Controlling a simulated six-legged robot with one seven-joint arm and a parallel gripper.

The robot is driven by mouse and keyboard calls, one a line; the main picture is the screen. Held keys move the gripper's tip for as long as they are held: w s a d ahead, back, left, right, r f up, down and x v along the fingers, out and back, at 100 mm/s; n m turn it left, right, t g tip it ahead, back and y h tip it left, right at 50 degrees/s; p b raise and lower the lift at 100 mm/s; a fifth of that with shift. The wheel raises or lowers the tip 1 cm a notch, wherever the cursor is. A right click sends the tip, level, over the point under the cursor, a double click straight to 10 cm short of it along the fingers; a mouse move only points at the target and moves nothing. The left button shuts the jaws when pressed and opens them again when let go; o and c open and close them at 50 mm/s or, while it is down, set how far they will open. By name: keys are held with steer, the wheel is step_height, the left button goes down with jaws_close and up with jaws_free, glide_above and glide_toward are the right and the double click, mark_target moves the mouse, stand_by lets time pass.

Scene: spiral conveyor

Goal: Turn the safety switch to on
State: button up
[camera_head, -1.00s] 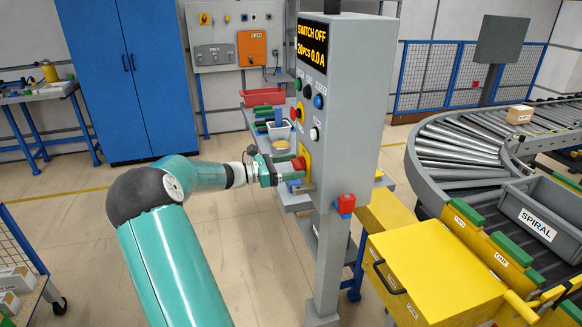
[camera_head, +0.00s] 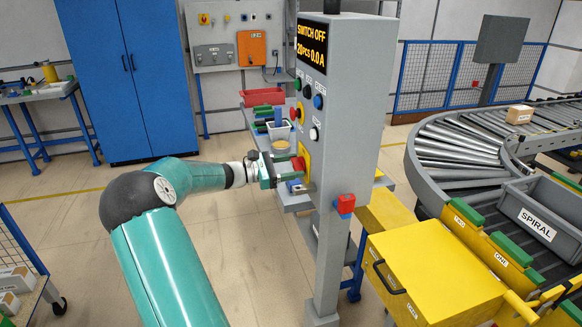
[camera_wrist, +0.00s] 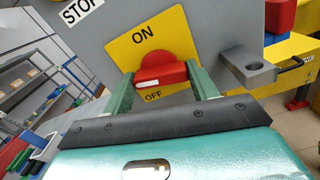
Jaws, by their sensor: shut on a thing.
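The red rotary safety switch (camera_wrist: 160,74) sits on a yellow plate (camera_wrist: 124,48) marked ON and OFF in the wrist view. Its handle has a white line and lies nearly level across the picture, tilted slightly. My gripper (camera_wrist: 158,88) is shut on the red handle, with one green finger at each end. In the head view my gripper (camera_head: 281,171) reaches the yellow plate on the grey control column (camera_head: 343,120) from the left. The column's display (camera_head: 311,44) reads "SWITCH OFF" and "20PCS 0.0 A".
A grey bracket with a hole (camera_wrist: 247,66) sticks out beside the switch. A red and blue block (camera_head: 345,205) is on the column's right face. Buttons (camera_head: 308,90) sit above the switch. A yellow box (camera_head: 434,275) and roller conveyor (camera_head: 470,135) stand at right.

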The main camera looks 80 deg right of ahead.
steer(key=m, duration=0.3)
steer(key=shift+w+m, duration=0.1)
steer(key=shift+m, duration=0.2)
steer(key=m, duration=0.4)
steer(key=shift+m, duration=0.3)
steer(key=m, duration=0.3)
steer(key=shift+m, duration=2.1)
steer(key=o, duration=1)
steer(key=v, duration=1.3)
steer(key=shift+w+a, duration=0.2)
steer(key=shift+w, duration=0.05)
